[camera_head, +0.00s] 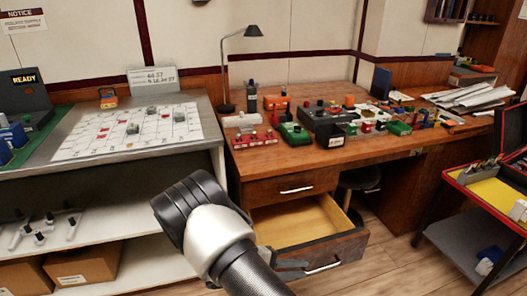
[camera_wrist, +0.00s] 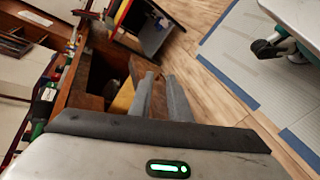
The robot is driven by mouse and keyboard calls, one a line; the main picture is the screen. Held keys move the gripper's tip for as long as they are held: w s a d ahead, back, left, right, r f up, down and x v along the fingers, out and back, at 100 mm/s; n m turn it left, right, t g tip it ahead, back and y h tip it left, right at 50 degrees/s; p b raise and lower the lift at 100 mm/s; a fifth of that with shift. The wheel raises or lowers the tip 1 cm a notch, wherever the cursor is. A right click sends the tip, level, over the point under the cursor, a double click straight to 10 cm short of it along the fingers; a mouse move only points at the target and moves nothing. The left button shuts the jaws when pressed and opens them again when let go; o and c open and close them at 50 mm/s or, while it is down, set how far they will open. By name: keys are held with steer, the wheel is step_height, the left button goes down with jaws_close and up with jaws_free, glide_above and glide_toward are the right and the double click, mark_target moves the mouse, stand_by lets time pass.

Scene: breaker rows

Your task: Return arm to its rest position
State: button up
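My arm reaches in from the bottom of the head view. My gripper (camera_head: 296,264) is mostly hidden behind the wrist there, and its grey fingers show in front of the pulled-out lower drawer (camera_head: 300,222). I cannot tell whether the fingers touch the drawer front.
The wooden desk (camera_head: 375,151) carries breakers and a lamp (camera_head: 243,50). A grey bench with a marked white sheet (camera_head: 128,130) stands left. A cart with a yellow tray (camera_head: 490,195) stands right. A stool (camera_head: 360,180) is under the desk. Some floor (camera_head: 395,262) is clear.

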steer(key=s+d+r+m+g+y, duration=0.2)
steer(key=s+r+m+y, duration=0.1)
steer(key=r, duration=0.8)
steer(key=s+d+r+m+g+y, duration=0.2)
steer(key=s+r+m+y, duration=0.1)
steer(key=r, duration=0.8)
steer(key=s+r+m+t+y, duration=0.3)
steer(key=s+r+t+y, duration=0.25)
steer(key=s+r, duration=0.9)
step_height(320, 180, up, 26)
steer(key=p, duration=2.5)
steer(key=shift+w+a+y, duration=0.2)
steer(key=shift+w+y, duration=0.15)
steer(key=shift+y, duration=0.1)
